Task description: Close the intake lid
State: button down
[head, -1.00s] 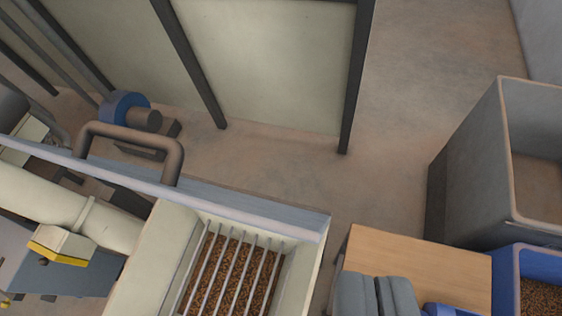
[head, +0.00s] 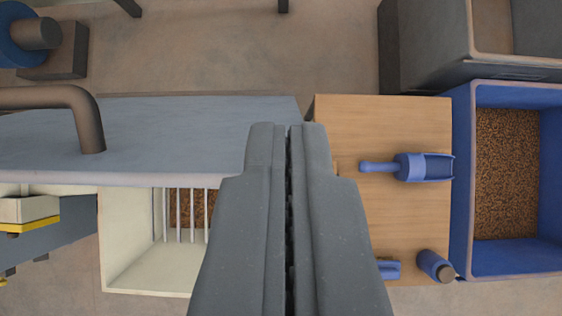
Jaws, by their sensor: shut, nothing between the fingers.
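The intake lid (head: 195,130) is a blue-grey panel at the far side of the intake hopper (head: 150,283). A thick brown bar handle (head: 88,122) stands on its left part and runs out of the picture. The grated opening of the hopper is uncovered on the near side of the lid, with brown pellets below the bars. My dark grey gripper (head: 288,130) is shut and empty. It shows in front of the hopper's right part and the lid's right end, hiding both there; I cannot tell the gap in depth.
A wooden table (head: 410,225) stands right of the hopper, with a blue scoop (head: 420,167) and a blue bottle (head: 435,265). Further right is a blue bin (head: 461,180) of pellets. A grey bin (head: 430,45) stands behind. A blue motor (head: 20,40) is far left; floor behind the lid is open.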

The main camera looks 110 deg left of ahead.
jog(key=shift+w+d+f, duration=0.1)
jog(key=shift+w+f, duration=0.05)
jog(key=shift+f, duration=0.85)
jog(key=shift+w+d+f, duration=0.1)
jog(key=shift+w+f, duration=0.1)
jog(key=shift+f, duration=0.8)
jog(key=shift+w+f, duration=0.15)
jog(key=shift+f, duration=0.85)
jog(key=shift+s+a+f, duration=0.1)
jog(key=shift+s+f, duration=0.15)
jog(key=shift+s, duration=0.1)
jog(key=shift+s, duration=0.1)
